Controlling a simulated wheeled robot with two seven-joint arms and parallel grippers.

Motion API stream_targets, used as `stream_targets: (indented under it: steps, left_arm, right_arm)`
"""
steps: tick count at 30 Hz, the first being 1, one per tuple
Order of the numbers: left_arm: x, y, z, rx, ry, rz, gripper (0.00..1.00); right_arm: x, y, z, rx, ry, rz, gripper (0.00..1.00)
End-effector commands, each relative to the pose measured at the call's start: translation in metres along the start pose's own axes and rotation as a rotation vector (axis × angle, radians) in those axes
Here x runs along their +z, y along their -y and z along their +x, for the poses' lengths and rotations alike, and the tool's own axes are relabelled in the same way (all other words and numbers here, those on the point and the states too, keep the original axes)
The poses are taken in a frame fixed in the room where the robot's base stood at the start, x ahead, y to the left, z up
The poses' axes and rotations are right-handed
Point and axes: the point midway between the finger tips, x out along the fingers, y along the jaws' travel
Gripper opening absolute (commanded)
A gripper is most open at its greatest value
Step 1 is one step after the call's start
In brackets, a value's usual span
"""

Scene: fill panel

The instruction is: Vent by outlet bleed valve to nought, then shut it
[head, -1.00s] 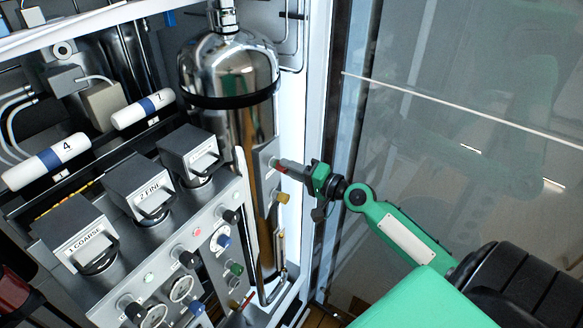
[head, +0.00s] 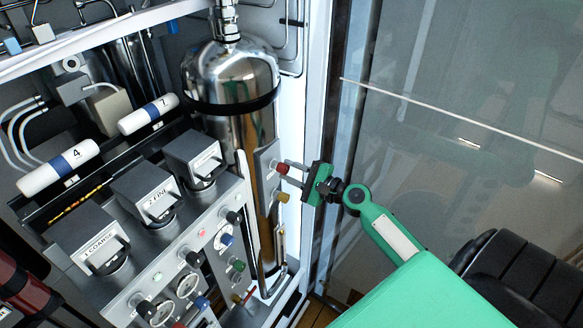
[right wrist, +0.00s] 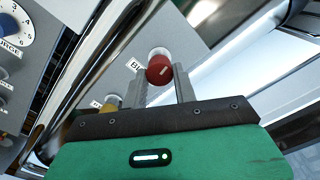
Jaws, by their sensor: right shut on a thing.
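The red bleed knob (head: 282,168) sits on the upright grey plate in front of the steel cylinder. In the right wrist view the red knob (right wrist: 160,69) lies between my two finger tips, beside a label whose visible letters begin "BL". My right gripper (head: 290,174) reaches it from the right, its two fingers one above the other in the head view. In the right wrist view my right gripper (right wrist: 160,80) is shut on the knob, one finger on each side. No gauge needle can be read. My left gripper is not in view.
A yellow knob (head: 283,197) is close below the red one. The steel cylinder (head: 232,75) stands behind. The control panel with gauges (head: 187,286) and several knobs lies left. A white cabinet post (head: 311,100) and a glass pane (head: 450,100) are close on the right.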

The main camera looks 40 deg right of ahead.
Motion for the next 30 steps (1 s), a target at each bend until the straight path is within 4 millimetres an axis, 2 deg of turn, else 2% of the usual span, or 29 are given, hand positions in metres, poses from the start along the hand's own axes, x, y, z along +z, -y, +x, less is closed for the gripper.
stream_targets:
  steps: [12,28,29,30]
  left_arm:
    - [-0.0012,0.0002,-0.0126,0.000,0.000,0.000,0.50]
    - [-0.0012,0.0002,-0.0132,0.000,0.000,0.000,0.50]
    - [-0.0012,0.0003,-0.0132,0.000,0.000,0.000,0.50]
    - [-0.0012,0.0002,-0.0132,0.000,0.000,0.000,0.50]
  right_arm:
    - [-0.0002,-0.0003,-0.0001,0.000,-0.001,0.181,0.05]
    - [-0.0006,-0.0015,-0.0002,0.001,-0.001,0.203,0.05]
    - [-0.0006,-0.0015,-0.0002,0.001,-0.001,0.203,0.32]
    - [-0.0006,-0.0015,-0.0002,0.001,-0.001,0.203,0.40]
